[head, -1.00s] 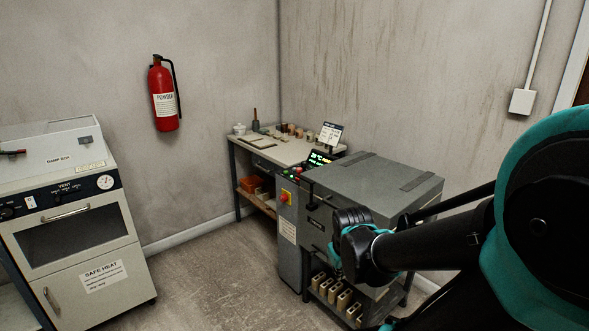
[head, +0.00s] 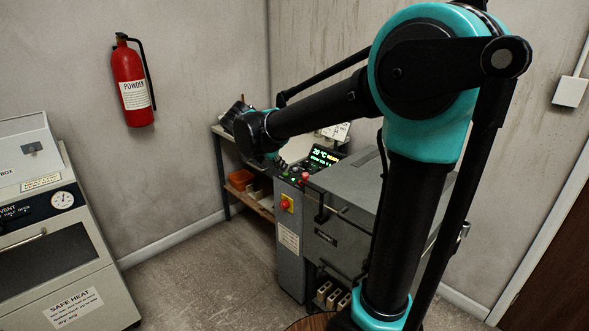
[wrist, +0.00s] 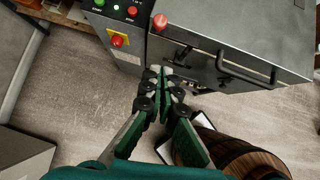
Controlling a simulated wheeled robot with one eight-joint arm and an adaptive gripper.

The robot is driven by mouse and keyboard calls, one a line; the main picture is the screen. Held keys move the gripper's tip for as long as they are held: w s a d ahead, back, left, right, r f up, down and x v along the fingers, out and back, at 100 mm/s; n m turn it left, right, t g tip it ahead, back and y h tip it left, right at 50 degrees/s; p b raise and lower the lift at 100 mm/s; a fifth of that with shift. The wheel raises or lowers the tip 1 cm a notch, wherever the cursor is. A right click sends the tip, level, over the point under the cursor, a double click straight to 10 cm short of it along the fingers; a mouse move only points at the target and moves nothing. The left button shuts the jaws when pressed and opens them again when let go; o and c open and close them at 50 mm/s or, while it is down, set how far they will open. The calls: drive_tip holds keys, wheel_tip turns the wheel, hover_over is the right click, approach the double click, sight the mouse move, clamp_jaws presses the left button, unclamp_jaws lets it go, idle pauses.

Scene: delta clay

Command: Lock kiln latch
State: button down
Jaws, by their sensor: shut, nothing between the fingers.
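The grey kiln (head: 345,195) stands right of centre in the head view, partly hidden behind my arm. Its lid looks closed. In the wrist view the kiln (wrist: 210,35) fills the upper right. A dark bar handle (wrist: 245,73) crosses its front, and a red knob (wrist: 160,21) sits at its near left corner. I cannot tell which fitting is the latch, or whether it is locked. My gripper (wrist: 161,73) is shut and empty, its fingertips apparently in front of the kiln's left edge. In the head view it is small and partly hidden near the control panel.
The control cabinet (head: 289,240) beside the kiln has a red-and-yellow switch (head: 287,203), buttons and a lit display (head: 325,157). A wooden barrel (wrist: 238,153) stands low right in the wrist view. Floor between is clear.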

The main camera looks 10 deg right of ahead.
drive_tip(key=shift+w+a+r, duration=0.2)
drive_tip(key=shift+w+a, duration=0.05)
drive_tip(key=shift+w, duration=0.1)
approach(304, 179)
wheel_tip(304, 179, down, 4)
drive_tip(key=shift+w+d+f, duration=0.15)
drive_tip(key=shift+w+d, duration=0.45)
drive_tip(key=shift+w, duration=0.1)
drive_tip(key=shift+w+d+f, duration=0.1)
drive_tip(key=shift+w+d, duration=0.5)
drive_tip(key=shift+w, duration=0.1)
